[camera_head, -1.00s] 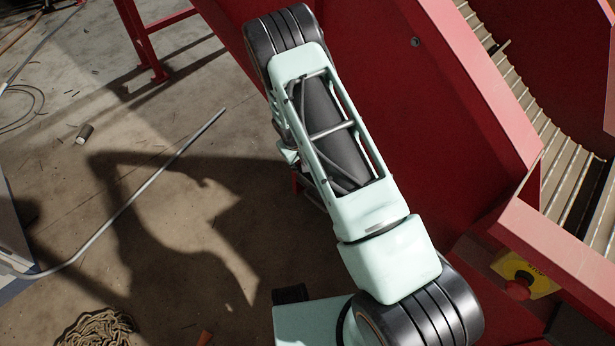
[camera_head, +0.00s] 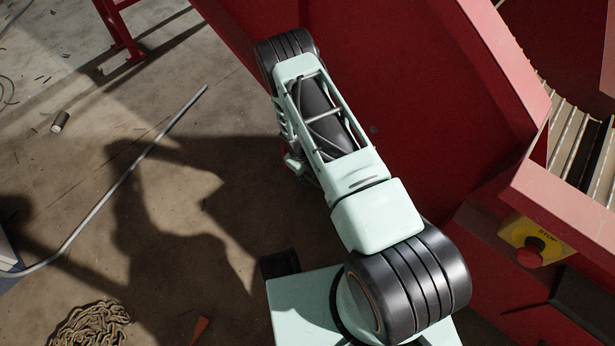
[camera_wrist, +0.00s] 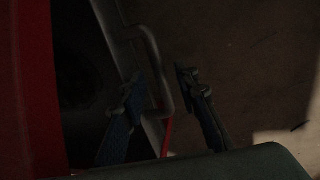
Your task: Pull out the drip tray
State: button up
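The wrist view is very dark. What looks like the drip tray shows there as a dark hollow with a grey rim (camera_wrist: 118,42), beside the red machine. A grey bent handle (camera_wrist: 154,50) stands out from the rim's right side. My gripper (camera_wrist: 160,80) is open, with one finger on each side of the handle's lower part. I cannot tell whether either finger touches it. In the head view my arm hides the tray and most of my gripper.
The red machine (camera_head: 400,90) fills the right of the head view, with a stop button (camera_head: 529,255). A grey pipe (camera_head: 135,165), a small cylinder (camera_head: 60,121) and a chain pile (camera_head: 90,325) lie on the floor.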

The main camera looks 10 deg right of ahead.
jog(key=shift+f, duration=0.2)
grip_shut()
dwell(0.3)
